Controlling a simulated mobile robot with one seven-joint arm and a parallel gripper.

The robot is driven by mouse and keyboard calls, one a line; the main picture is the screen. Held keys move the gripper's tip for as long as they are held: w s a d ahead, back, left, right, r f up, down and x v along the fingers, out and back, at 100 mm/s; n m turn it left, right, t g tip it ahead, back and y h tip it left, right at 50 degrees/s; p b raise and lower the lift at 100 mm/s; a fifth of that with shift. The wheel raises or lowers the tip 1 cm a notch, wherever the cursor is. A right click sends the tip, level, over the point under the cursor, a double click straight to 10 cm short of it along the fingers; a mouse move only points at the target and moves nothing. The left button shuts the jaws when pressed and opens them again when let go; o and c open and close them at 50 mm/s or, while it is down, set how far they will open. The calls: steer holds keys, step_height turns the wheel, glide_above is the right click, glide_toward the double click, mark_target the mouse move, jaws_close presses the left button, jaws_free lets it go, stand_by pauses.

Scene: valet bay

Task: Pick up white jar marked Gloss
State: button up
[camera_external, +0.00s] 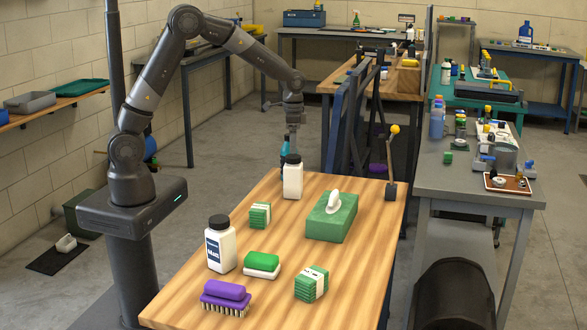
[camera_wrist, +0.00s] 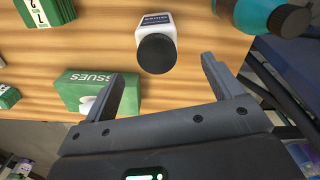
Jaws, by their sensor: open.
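A white jar with a black lid (camera_external: 292,180) stands upright near the far end of the wooden table. In the wrist view the white jar (camera_wrist: 157,45) is seen from above, with a dark label band whose upside-down lettering looks like Gloss. My gripper (camera_wrist: 161,69) is open and empty. Its fingers are apart, and the jar's lid shows just beyond and between the fingertips. In the external view my gripper (camera_external: 292,130) hangs above and behind the jar, partly hard to make out. A second white jar with a black lid (camera_external: 220,247), labelled Matt, stands nearer the camera.
A teal bottle with a dark cap (camera_wrist: 266,14) stands beside the jar, right in the wrist view. A green tissue box (camera_external: 332,217) is close on the other side. Green-and-white packs (camera_external: 311,284), a green sponge (camera_external: 262,264) and a purple brush (camera_external: 225,296) occupy the near table.

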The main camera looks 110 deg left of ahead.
mark_target(294, 168)
steer(key=f, duration=1)
steer(key=shift+w+d, duration=0.2)
steer(key=shift+w, duration=0.05)
steer(key=shift+c, duration=0.4)
steer(key=c, duration=1.4)
